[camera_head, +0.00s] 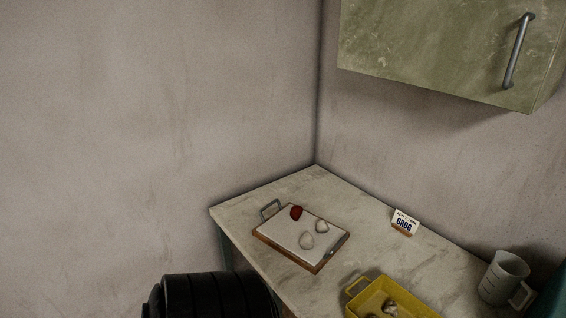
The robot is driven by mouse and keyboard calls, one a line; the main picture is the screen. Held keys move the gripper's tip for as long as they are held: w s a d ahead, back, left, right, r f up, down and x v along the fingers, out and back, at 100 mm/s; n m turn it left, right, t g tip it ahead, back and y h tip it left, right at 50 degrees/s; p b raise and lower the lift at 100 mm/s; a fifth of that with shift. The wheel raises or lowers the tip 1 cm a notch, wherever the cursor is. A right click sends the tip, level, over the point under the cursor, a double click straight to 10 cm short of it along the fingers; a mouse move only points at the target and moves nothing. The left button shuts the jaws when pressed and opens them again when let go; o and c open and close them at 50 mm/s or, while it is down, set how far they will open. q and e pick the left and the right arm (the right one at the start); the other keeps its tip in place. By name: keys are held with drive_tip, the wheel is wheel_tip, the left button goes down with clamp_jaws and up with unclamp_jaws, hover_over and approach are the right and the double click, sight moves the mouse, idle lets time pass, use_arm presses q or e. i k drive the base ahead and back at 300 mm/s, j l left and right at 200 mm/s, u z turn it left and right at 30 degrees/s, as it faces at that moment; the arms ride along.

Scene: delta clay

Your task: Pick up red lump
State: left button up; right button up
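The red lump (296,212) is small and dark red. It lies on a white-topped board (285,240) with brown edges, near the board's far side. Two pale lumps share the board, one in the middle (307,241) and one to the right (322,227). The board has a grey handle (270,209) at its far left end and rests on the counter. Neither of my grippers shows in this view, and nothing touches the red lump from above.
The counter (360,235) fills a wall corner. A yellow tray (362,312) with lumps in it, a grey jug (502,277) and a "GROG" sign (404,224) stand on it. A green cabinet (440,50) hangs above right. A black ribbed barrel (210,297) stands front left.

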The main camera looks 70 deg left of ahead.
sight(296, 211)
drive_tip(key=u, duration=2.1)
drive_tip(key=i+j, duration=0.2)
drive_tip(key=j, duration=0.15)
drive_tip(key=i+j, duration=0.25)
drive_tip(key=j, duration=0.15)
